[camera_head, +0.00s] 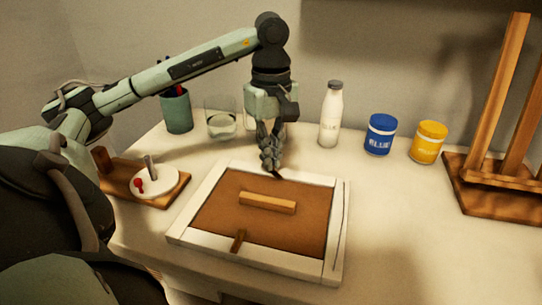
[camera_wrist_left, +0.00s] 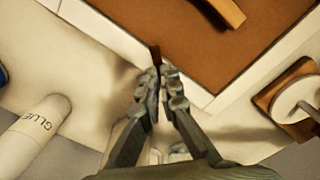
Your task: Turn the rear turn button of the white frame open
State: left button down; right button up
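The white frame (camera_head: 340,225) lies flat on the table with a brown back panel (camera_head: 225,205) in it. The rear turn button (camera_head: 277,174), a small dark brown piece, is at the frame's far side. My left gripper (camera_head: 271,163) points down there, its fingertips close together. In the left wrist view the rear turn button (camera_wrist_left: 155,53) sits between the fingertips, which hide part of it; its far end points toward the panel. The front turn button (camera_head: 238,240) lies across the near frame edge onto the panel. My right gripper is out of view.
A wooden bar (camera_head: 267,203) lies on the panel. Behind stand a pen cup (camera_head: 176,112), a glass (camera_head: 220,124), a white glue bottle (camera_head: 330,120), a blue jar (camera_head: 380,134) and a yellow jar (camera_head: 428,142). A wooden stand (camera_head: 500,190) is right; a wooden board (camera_head: 165,197) is left.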

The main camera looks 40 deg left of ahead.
pick_arm(q)
jog(key=n, duration=0.4)
jog(key=shift+n, duration=2.2)
jog(key=c, duration=1.8)
grip_release()
jog(key=shift+o, duration=0.2)
notch_tip(320, 180, up, 12)
